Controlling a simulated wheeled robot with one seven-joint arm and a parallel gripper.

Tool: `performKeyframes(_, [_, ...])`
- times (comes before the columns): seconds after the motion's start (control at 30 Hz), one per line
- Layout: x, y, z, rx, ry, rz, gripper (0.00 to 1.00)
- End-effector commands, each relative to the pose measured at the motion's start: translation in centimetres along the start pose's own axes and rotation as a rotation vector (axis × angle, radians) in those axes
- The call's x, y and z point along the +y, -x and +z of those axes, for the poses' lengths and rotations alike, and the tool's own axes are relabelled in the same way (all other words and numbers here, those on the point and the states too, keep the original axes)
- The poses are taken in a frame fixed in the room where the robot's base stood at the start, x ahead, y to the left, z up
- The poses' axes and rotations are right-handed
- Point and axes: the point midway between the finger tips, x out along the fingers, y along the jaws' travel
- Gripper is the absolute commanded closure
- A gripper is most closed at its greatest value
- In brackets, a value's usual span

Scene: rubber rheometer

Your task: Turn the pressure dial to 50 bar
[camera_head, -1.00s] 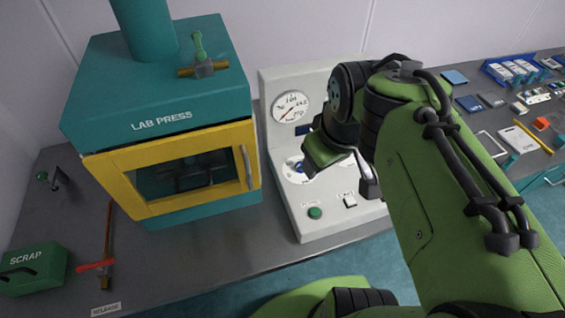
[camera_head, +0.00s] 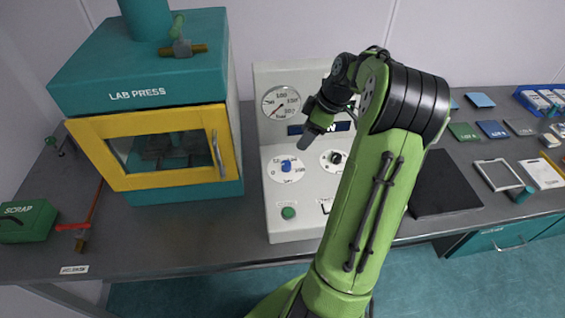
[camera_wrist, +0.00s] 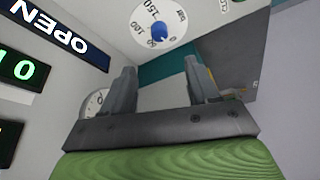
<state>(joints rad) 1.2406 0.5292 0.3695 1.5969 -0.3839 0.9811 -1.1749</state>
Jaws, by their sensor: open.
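The blue dial knob (camera_head: 286,166) sits on a white round scale on the front of the pale control panel (camera_head: 283,225). In the wrist view the blue knob (camera_wrist: 159,31) is seen upside down, with 50, 100 and 150 marks around it; its exact setting is too small to tell. My gripper (camera_head: 303,142) is above and slightly right of the knob in the head view, apart from it. In the wrist view its two fingers (camera_wrist: 160,75) are spread with nothing between them, and the knob lies beyond their tips.
A black knob (camera_head: 336,157) is right of the blue one. A pressure gauge (camera_head: 281,102) is above, a green button (camera_head: 288,213) below. The lab press (camera_head: 150,85) stands left. In the wrist view an OPEN sign (camera_wrist: 60,36) is near my gripper. A black mat (camera_head: 445,183) lies right.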

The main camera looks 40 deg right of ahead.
Motion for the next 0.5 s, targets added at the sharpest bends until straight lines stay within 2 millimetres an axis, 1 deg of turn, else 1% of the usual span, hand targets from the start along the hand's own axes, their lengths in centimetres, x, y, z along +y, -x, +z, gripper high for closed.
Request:
performKeyframes(0.03, [-0.1, -1.6, 0.1, 0.001, -0.001, -0.006, 0.41])
performKeyframes(0.3, [-0.2, -8.5, 0.1, -0.001, -0.003, -0.006, 0.41])
performKeyframes(0.4, [-0.1, -10.7, 0.1, -0.001, -0.002, -0.005, 0.41])
performKeyframes(0.5, [-0.1, -12.3, 0.1, -0.001, -0.003, -0.004, 0.41])
